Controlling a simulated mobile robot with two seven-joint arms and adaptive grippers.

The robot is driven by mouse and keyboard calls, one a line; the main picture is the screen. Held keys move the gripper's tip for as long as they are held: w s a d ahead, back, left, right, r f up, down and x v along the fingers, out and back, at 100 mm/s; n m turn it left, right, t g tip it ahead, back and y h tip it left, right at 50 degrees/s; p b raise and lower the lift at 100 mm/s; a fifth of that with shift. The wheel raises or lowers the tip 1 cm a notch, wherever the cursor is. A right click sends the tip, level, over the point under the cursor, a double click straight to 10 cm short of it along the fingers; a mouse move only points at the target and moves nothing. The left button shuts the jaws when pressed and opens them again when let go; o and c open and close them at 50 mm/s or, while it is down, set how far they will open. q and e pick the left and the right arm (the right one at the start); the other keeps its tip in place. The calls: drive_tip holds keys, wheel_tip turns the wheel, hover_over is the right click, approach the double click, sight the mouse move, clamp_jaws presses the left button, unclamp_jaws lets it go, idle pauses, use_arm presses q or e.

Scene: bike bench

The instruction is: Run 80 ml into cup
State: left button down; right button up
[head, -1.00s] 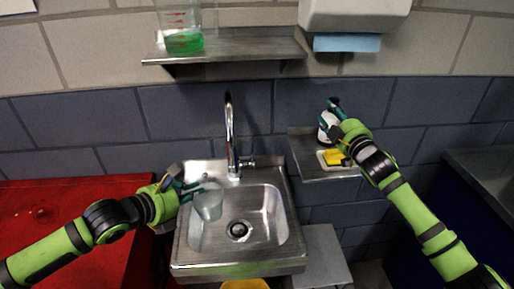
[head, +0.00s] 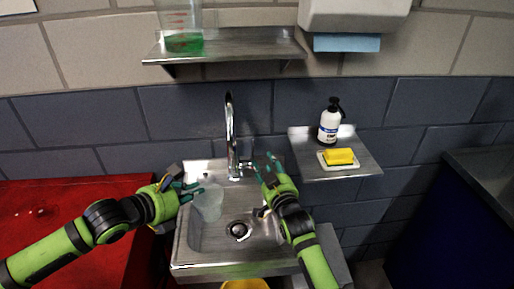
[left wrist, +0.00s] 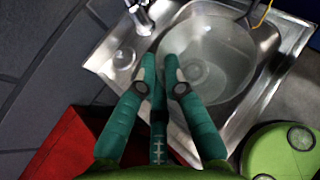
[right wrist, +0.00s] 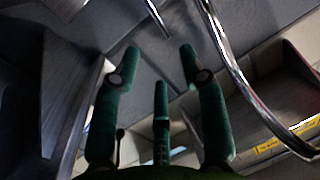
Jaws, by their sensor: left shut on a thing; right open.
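My left gripper (head: 190,190) is shut on a translucent cup (head: 210,203), holding it over the left part of the sink basin; its wide round mouth shows in the left wrist view (left wrist: 222,62). The cup looks clear, and I cannot tell any water level. The chrome faucet (head: 230,130) rises at the back of the sink, its spout bending over. I see no stream from it. Its lever (head: 249,163) is on the right side. My right gripper (head: 267,166) is open just right of the lever, with no visible contact. The right wrist view shows chrome pipe (right wrist: 232,80) beside the fingers.
The steel sink (head: 275,258) has a drain (head: 239,230). A right shelf (head: 358,172) holds a soap bottle (head: 329,124) and yellow sponge (head: 339,156). An upper shelf (head: 250,45) holds a container with green liquid (head: 184,42). A red surface (head: 60,200) lies left.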

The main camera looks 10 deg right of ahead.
drive_tip(key=w+a, duration=0.1)
drive_tip(key=w, duration=0.7)
drive_tip(key=shift+w+a, duration=0.4)
clamp_jaws()
